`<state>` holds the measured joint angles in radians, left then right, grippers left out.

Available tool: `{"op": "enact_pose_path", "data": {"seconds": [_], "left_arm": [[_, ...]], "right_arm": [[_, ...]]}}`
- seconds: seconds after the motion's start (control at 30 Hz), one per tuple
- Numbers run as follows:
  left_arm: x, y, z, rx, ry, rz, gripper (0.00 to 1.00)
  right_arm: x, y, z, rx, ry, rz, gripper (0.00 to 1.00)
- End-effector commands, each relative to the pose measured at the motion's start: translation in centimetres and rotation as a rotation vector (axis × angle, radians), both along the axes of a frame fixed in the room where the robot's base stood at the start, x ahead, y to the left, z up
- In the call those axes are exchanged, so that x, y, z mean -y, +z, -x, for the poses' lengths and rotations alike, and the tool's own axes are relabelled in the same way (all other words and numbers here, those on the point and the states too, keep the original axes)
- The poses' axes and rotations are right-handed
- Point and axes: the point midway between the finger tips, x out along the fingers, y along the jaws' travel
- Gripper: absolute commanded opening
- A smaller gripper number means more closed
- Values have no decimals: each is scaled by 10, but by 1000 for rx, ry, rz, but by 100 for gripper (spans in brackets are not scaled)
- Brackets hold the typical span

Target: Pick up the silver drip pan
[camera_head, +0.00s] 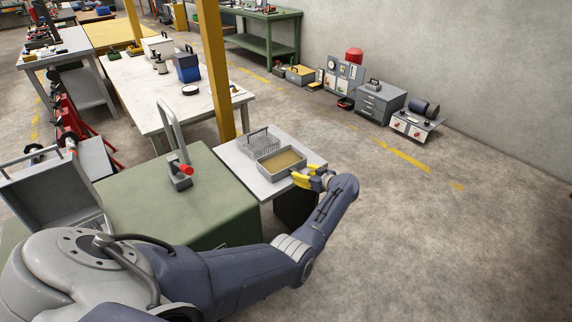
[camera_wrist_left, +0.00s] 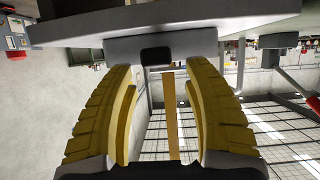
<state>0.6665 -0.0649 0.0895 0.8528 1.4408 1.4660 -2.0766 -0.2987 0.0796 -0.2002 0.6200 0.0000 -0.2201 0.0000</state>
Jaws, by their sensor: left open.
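The silver drip pan (camera_head: 265,174) is a shallow grey rectangular tray with a tan inside. It sits on the small light table (camera_head: 243,166) near that table's front right edge. My left gripper (camera_head: 299,177) is at the pan's right end, with yellow fingers open and pointing toward it. In the left wrist view the gripper (camera_wrist_left: 160,72) is spread, and a grey end wall with a dark slot, apparently the pan's (camera_wrist_left: 185,44), lies just beyond the fingertips. Nothing is held between the fingers. I cannot tell whether they touch the pan. My right gripper is not in view.
A wire basket (camera_head: 262,143) stands right behind the pan. A yellow post (camera_head: 216,70) rises behind the small table. A green bench (camera_head: 135,195) with a red-tipped grey lever (camera_head: 172,135) is to the left. Open floor (camera_head: 440,230) lies to the right.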

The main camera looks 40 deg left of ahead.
Motion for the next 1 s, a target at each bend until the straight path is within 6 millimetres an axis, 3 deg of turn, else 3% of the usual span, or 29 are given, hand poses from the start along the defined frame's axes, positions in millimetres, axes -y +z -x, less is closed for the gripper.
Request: {"op": "enact_pose_path", "data": {"seconds": [0.5, 0.97, 1.0], "left_arm": [[-45, -19, -15, 1, -2, -3, 51], [-51, -22, -16, 3, -1, -2, 51], [-51, -22, -16, 2, -1, -1, 46]], "right_arm": [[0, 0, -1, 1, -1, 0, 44], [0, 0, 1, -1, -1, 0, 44], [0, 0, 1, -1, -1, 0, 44]]}}
